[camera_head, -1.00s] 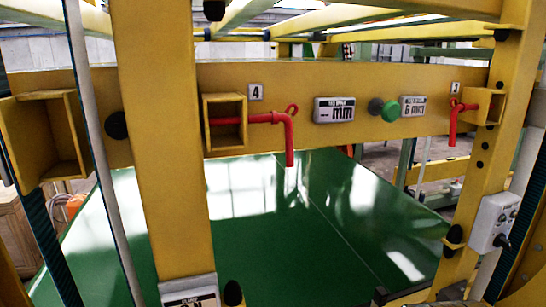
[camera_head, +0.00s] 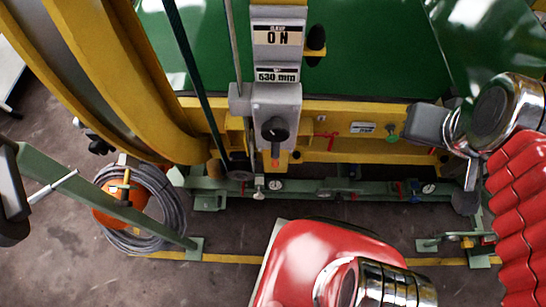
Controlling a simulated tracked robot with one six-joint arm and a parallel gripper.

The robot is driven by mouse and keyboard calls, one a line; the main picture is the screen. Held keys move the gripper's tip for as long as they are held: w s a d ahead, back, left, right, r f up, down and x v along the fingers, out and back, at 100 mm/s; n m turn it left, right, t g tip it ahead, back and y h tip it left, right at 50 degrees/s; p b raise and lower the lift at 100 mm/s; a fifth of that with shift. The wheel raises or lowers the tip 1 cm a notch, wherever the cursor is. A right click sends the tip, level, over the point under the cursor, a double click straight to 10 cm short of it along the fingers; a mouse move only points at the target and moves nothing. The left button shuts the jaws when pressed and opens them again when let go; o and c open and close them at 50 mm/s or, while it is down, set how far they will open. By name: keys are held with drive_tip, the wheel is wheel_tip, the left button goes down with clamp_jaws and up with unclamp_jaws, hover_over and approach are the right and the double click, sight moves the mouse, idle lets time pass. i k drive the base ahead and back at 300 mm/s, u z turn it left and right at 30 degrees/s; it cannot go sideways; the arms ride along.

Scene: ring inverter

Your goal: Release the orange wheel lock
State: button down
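I cannot tell for certain which part is the orange wheel lock. A rounded orange object (camera_head: 112,207) sits inside a coiled grey hose on the floor at the left. My gripper (camera_head: 447,150) appears at the right, at the end of a chrome joint on my red, ribbed arm. It is above and in front of the yellow beam, well to the right of both orange parts.
The grey control box (camera_head: 276,105) has labels reading ON and 530 mm. A green rail (camera_head: 320,187) with gauges and small fittings runs low across the frame. The coiled hose (camera_head: 165,195) lies beside a green strut (camera_head: 95,200). Bare floor shows at lower left.

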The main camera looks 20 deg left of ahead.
sight(275, 147)
drive_tip(key=k, duration=0.45)
drive_tip(key=u, duration=1.3)
drive_tip(key=i, duration=0.3)
drive_tip(key=u, duration=0.15)
